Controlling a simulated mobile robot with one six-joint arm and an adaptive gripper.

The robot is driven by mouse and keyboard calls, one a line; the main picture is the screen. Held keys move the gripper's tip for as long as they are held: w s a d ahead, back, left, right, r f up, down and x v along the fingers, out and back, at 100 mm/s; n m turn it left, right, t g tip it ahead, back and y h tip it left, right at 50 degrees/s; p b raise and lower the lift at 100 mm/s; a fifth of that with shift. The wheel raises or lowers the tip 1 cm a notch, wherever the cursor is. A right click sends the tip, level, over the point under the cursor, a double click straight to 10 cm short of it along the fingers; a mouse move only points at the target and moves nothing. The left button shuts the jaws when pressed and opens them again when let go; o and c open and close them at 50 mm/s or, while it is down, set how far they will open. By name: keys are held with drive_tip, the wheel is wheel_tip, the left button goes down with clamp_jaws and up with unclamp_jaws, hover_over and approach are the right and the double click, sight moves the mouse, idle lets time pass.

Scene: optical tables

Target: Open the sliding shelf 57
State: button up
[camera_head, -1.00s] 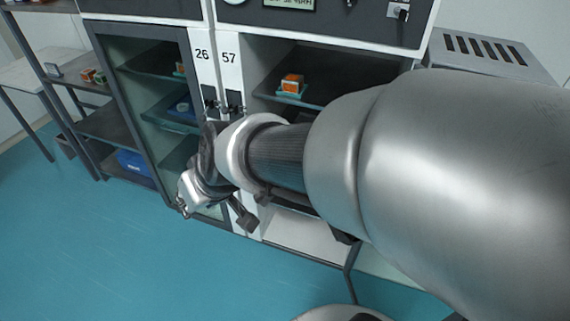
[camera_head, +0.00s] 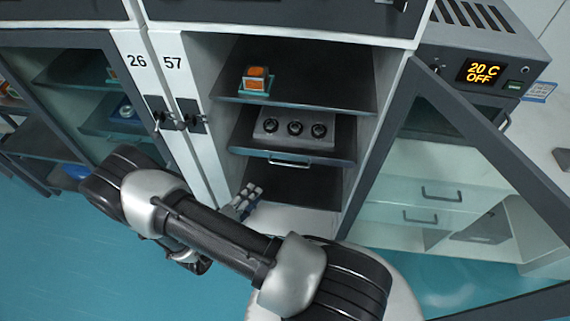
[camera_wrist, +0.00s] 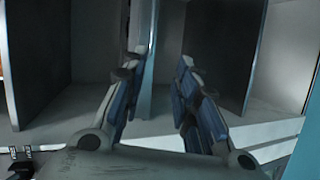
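Cabinet 57 (camera_head: 204,160) stands open, with a number label on its white frame. Inside, a sliding shelf (camera_head: 268,153) at mid height has a small bar handle (camera_head: 290,163) on its front edge. A grey box with three dark knobs (camera_head: 294,129) sits on that shelf. The shelf looks pushed in. My gripper (camera_head: 243,200) is at the lower left of the cabinet opening, below and left of the handle, and apart from it. In the wrist view my gripper (camera_wrist: 160,72) has its two fingers spread with nothing held. The handle cannot be made out there.
The glass door (camera_head: 470,150) of cabinet 57 is swung out to the right. An upper shelf (camera_head: 320,98) holds an orange block on a teal base (camera_head: 256,79). Cabinet 26's glass door (camera_head: 65,85) is at the left. A device reading 20 C OFF (camera_head: 482,71) stands at the right.

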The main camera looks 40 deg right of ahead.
drive_tip(key=w+d+f+b, duration=0.1)
drive_tip(key=d, duration=0.7)
drive_tip(key=w+d+f+h+b, duration=0.1)
drive_tip(key=w+d+f+b, duration=0.1)
drive_tip(key=d, duration=0.7)
drive_tip(key=shift+d+n, duration=0.2)
drive_tip(key=shift+n, duration=0.2)
drive_tip(key=shift+f, duration=0.1)
drive_tip(key=shift+c, duration=0.6)
clamp_jaws()
